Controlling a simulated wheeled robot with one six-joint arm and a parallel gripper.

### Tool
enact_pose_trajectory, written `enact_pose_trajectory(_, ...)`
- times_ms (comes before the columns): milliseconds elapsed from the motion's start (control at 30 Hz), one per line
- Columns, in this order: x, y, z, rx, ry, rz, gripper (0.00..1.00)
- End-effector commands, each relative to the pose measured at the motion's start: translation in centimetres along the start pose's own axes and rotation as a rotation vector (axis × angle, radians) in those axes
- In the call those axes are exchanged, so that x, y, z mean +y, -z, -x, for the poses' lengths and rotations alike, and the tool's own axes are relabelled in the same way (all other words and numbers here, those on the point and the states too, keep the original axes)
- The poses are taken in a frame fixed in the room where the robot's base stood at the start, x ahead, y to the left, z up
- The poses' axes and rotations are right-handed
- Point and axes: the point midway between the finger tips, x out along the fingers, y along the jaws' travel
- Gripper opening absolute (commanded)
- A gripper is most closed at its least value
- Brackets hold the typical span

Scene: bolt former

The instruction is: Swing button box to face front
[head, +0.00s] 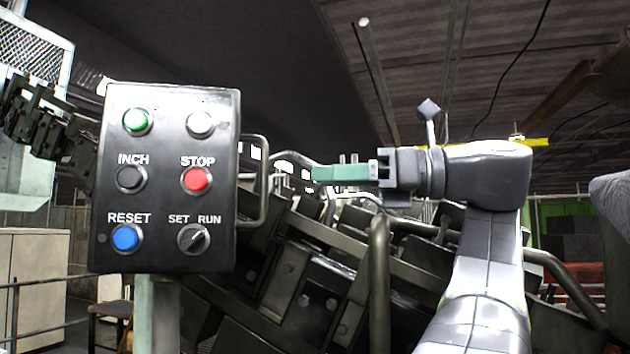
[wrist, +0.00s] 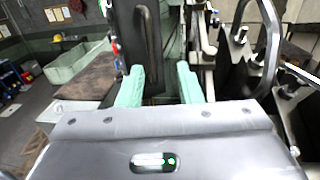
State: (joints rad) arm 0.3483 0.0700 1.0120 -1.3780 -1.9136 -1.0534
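The button box (head: 169,215) is a dark panel with green, white, black, red and blue buttons and a SET/RUN knob. In the head view it stands at left on a pale green post (head: 157,310), its button face toward the camera. A bar handle (head: 263,180) sticks out from its right side. My gripper (head: 315,174) is right of the handle, pointing left at about its height, with a visible gap. In the wrist view my gripper (wrist: 160,70) has its two green fingers apart and nothing between them; the handle (wrist: 149,45) shows beyond the fingertips.
Dark machine parts and bent pipes (head: 380,285) lie behind and below my arm. In the wrist view, metal fittings and a curved bar (wrist: 262,45) stand close on the right. A green bin (wrist: 78,63) and open floor lie at left.

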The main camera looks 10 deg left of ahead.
Motion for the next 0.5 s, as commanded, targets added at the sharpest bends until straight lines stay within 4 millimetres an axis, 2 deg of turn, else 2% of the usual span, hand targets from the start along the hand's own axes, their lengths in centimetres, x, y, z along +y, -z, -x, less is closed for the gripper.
enact_pose_trajectory(500,0.1,0.3,3.7,-0.001,0.002,0.001,0.33)
